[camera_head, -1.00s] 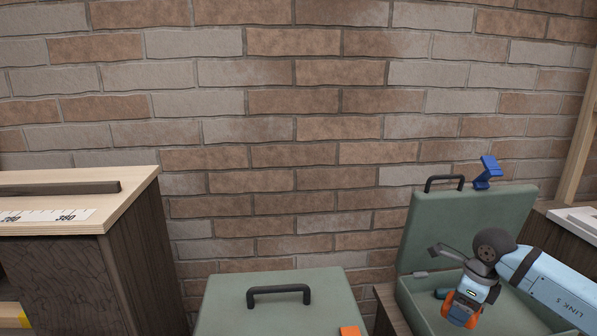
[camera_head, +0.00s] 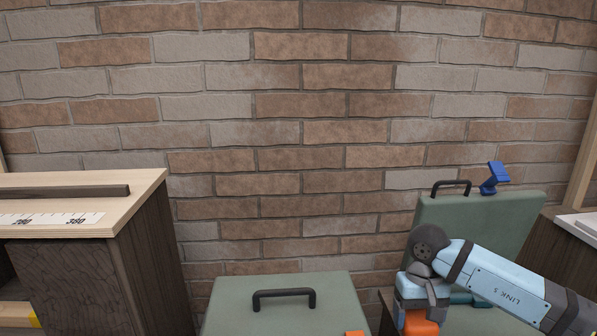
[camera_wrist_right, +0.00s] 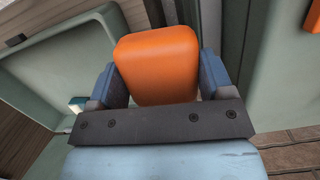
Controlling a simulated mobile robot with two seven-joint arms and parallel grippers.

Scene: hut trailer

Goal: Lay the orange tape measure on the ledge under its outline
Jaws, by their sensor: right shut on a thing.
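My right gripper (camera_head: 418,300) is at the lower right of the head view, in front of the left side of an open green case. It is shut on the orange tape measure (camera_head: 421,324), whose lower part is cut off by the picture edge. In the right wrist view the orange tape measure (camera_wrist_right: 155,62) sits between the two blue-grey fingers, its smooth rounded face showing. The ledge and the outline are not identifiable in these frames. My left gripper is not in view.
The open green case (camera_head: 490,225) has a blue clamp-like piece (camera_head: 492,178) at its lid top. A closed green case (camera_head: 230,312) with a black handle stands left of it, an orange patch (camera_head: 355,333) at its front. A wooden cabinet (camera_head: 150,190) stands left. Brick wall behind.

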